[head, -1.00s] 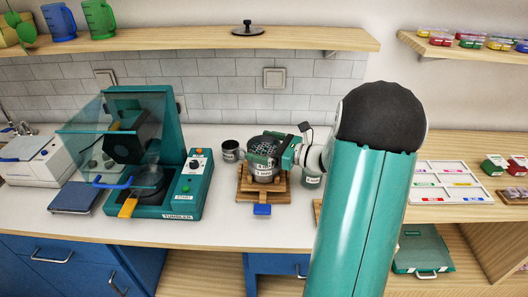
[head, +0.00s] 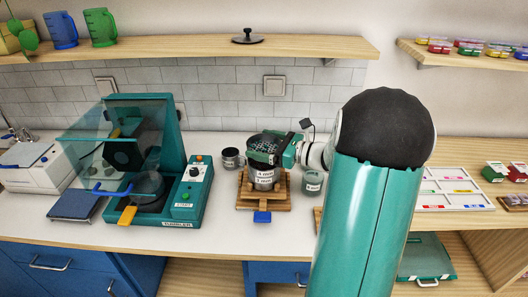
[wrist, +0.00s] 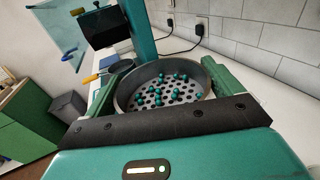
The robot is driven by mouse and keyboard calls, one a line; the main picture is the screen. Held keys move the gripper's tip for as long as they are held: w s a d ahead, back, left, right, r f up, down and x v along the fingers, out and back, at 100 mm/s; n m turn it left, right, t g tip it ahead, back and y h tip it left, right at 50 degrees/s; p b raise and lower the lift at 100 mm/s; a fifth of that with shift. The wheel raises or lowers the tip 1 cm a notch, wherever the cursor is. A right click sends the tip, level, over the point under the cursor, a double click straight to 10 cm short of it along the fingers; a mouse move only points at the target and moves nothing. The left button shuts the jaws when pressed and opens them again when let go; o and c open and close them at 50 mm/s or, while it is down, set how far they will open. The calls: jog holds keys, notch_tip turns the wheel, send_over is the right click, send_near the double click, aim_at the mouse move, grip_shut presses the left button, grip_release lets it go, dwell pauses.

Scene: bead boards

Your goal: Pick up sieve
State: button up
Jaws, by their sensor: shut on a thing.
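The sieve (head: 267,142) is a round grey pan with a perforated floor. In the wrist view the sieve (wrist: 160,92) sits between the two teal fingers of my gripper (wrist: 168,84), and several small teal beads lie on its holed floor. In the head view my gripper (head: 276,150) is shut on the sieve, coming from the right, and a finger hides part of its front wall. The sieve is just above a labelled grey sieve stack (head: 263,180) on a wooden stand (head: 245,197); whether they still touch, I cannot tell.
A teal tumbler machine (head: 180,215) with a raised clear lid stands to the left. A small dark cup (head: 231,158) is behind-left of the stand, and a labelled jar (head: 312,184) is close on its right. A shelf (head: 200,43) runs above.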

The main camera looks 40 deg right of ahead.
jog(key=s+r, duration=0.1)
jog(key=s+a+r, duration=0.1)
jog(key=r, duration=0.1)
jog(key=s+r, duration=0.2)
jog(key=shift+s+a+r, duration=0.1)
jog(key=shift+a+r, duration=0.05)
jog(key=shift+a, duration=0.2)
jog(key=s+a+r, duration=0.3)
jog(key=s+r, duration=0.1)
jog(key=s, duration=0.4)
jog(key=shift+s+a, duration=0.15)
jog(key=shift+s, duration=0.1)
